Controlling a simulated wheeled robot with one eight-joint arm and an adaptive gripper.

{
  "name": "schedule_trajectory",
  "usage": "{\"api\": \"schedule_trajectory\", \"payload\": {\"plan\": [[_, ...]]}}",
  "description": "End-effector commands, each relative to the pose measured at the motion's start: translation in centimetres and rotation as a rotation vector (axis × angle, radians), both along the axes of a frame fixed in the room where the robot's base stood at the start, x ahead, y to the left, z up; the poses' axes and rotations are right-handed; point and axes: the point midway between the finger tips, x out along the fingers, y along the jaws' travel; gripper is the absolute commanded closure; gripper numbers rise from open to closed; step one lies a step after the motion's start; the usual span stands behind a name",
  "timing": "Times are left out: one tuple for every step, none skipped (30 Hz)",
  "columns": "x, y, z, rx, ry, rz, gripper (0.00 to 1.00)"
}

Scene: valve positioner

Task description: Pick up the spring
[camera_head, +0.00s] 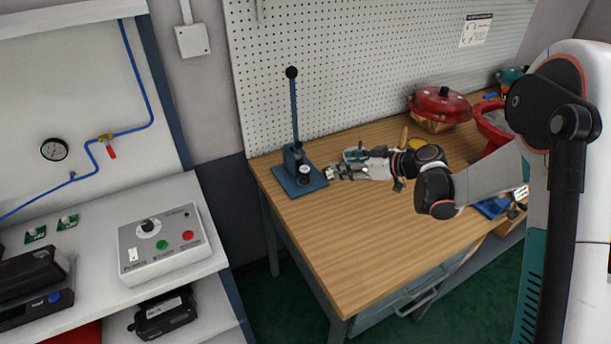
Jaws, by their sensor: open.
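I cannot make out the spring in the head view; it may be too small to see or hidden behind my gripper and arm. My gripper (331,173) is open, low over the left part of the wooden workbench (345,240), pointing left. Its fingertips are just right of the blue lever press (282,179), which stands upright with a black-knobbed lever. A small dark cylinder with a light top (304,175) is at the front of the press, close to the fingertips. I cannot tell whether anything is between the fingers.
The front left of the bench is clear. A control box (163,246) sits on the separate left bench.

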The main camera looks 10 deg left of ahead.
Motion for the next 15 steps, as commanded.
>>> {"api": "schedule_trajectory", "payload": {"plan": [[0.4, 0.4, -1.1, 0.011, -0.018, 0.016, 0.47], [0.6, 0.6, -1.5, 0.019, -0.027, 0.024, 0.47], [0.7, 0.8, -2.0, 0.025, -0.040, 0.035, 0.47], [0.8, 1.0, -2.3, 0.030, -0.047, 0.040, 0.47], [0.9, 1.1, -2.5, 0.035, -0.053, 0.046, 0.47], [1.0, 1.2, -2.7, 0.038, -0.060, 0.051, 0.47], [1.0, 1.3, -2.9, 0.040, -0.065, 0.054, 0.47], [1.1, 1.4, -3.1, 0.042, -0.067, 0.056, 0.47], [1.2, 1.7, -3.2, 0.043, -0.069, 0.058, 0.47], [1.3, 1.9, -3.4, 0.044, -0.070, 0.059, 0.47], [1.4, 2.2, -3.5, 0.044, -0.071, 0.060, 0.47], [1.6, 2.7, -3.8, 0.044, -0.071, 0.060, 0.47], [1.7, 3.1, -4.0, 0.044, -0.070, 0.061, 0.47], [1.9, 3.6, -4.2, 0.043, -0.070, 0.062, 0.47], [2.2, 4.3, -4.6, 0.044, -0.071, 0.062, 0.47]]}}
